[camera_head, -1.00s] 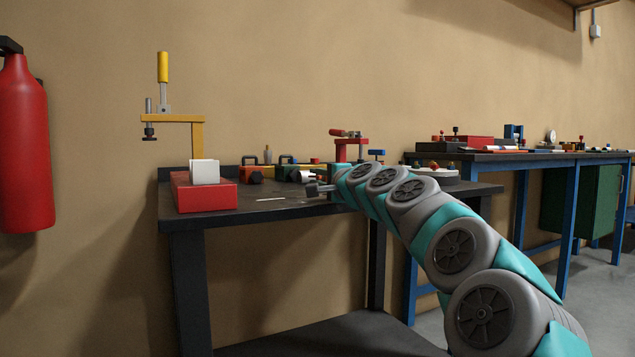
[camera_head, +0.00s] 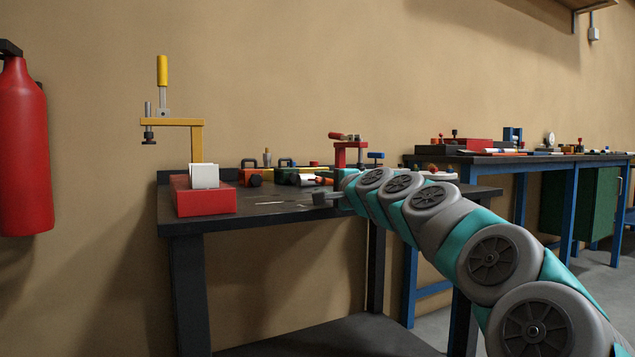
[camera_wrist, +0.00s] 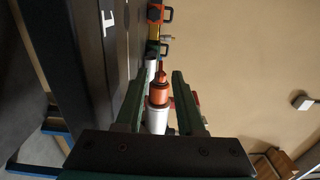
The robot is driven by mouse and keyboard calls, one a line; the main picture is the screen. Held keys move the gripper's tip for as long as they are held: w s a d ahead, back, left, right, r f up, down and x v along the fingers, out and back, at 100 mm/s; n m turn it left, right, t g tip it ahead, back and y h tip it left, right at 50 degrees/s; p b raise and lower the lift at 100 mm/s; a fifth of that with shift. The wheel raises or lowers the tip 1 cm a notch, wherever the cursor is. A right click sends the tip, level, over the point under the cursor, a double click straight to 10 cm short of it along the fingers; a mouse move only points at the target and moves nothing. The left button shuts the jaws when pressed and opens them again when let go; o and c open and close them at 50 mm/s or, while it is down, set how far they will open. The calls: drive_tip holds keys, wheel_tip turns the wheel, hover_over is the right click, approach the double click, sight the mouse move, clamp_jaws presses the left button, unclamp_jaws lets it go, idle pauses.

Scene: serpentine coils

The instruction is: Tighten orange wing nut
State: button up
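An orange part (camera_wrist: 160,92) with a pointed tip, likely the wing nut, sits on a white cylinder (camera_wrist: 157,121) in the wrist view. Its exact wing shape is too small to make out. My gripper (camera_wrist: 160,74) is open, with one finger on each side of the orange part in that picture. Gaps show on both sides; I cannot tell how far it lies beyond or between the fingertips.
A red box with white cards (camera_head: 205,200) stands at the bench's left, below a yellow clamp (camera_head: 198,140). Padlock-like blocks (camera_head: 252,177) line the back. A red clamp (camera_head: 340,156) stands behind my arm. A blue-legged bench (camera_head: 520,215) is at right.

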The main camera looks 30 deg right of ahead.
drive_tip(key=shift+s, duration=2.25)
drive_tip(key=shift+c, duration=0.2)
